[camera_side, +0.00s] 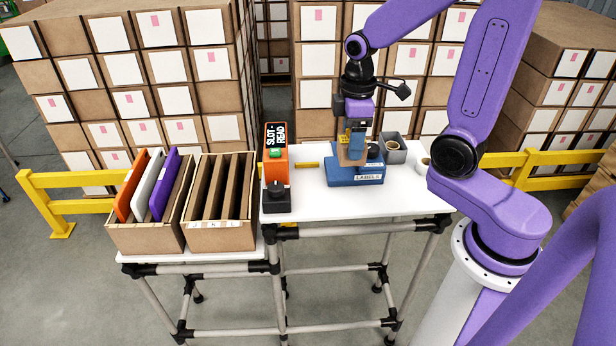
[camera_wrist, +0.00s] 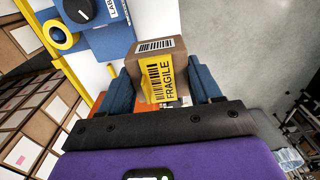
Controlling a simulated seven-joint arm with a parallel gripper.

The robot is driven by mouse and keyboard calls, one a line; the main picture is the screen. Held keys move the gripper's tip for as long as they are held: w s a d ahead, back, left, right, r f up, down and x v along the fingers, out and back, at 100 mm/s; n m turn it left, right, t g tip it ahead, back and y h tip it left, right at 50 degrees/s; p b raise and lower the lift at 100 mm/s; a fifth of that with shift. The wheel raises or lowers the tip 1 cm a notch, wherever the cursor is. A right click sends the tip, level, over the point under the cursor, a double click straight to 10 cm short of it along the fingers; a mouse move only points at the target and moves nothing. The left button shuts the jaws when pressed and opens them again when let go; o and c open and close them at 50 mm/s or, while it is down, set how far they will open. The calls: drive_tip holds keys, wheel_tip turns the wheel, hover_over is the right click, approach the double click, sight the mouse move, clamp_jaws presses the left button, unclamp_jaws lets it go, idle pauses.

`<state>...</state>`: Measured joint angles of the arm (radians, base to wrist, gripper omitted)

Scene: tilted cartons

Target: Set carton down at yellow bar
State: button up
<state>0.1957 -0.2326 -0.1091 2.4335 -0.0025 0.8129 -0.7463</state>
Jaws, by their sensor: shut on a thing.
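The small brown carton (camera_wrist: 158,68) has a barcode and a yellow FRAGILE label. My gripper (camera_wrist: 163,84) is shut on it, with a blue finger on each side. In the side view my gripper (camera_side: 356,138) points down and the carton (camera_side: 350,157) shows low between its fingers, partly hidden. It overlaps the blue LABELS box (camera_side: 358,175); whether they touch I cannot tell. A yellow bar (camera_side: 307,165) lies on the white table, left of the blue box and right of the orange SLOT-READ device (camera_side: 277,158).
A grey bin (camera_side: 394,151) and a white roll (camera_side: 422,166) stand right of the blue box. A crate with coloured panels (camera_side: 145,236) and a slotted carton (camera_side: 222,233) stand on the lower left shelf. The front of the white table (camera_side: 325,205) is clear.

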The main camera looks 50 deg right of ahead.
drive_tip(key=shift+s+f, duration=0.1)
drive_tip(key=shift+s, duration=0.1)
drive_tip(key=shift+w+f, duration=0.15)
drive_tip(key=w+f, duration=0.3)
drive_tip(key=w, duration=0.1)
drive_tip(key=w+f, duration=0.3)
drive_tip(key=w, duration=0.1)
drive_tip(key=w+d+f, duration=0.1)
drive_tip(key=w+f, duration=0.2)
drive_tip(key=w, duration=0.2)
drive_tip(key=shift+f, duration=0.25)
drive_tip(key=shift+w+f, duration=0.2)
drive_tip(key=shift+f, duration=1.4)
drive_tip(key=shift+f, duration=0.15)
drive_tip(key=o, duration=1)
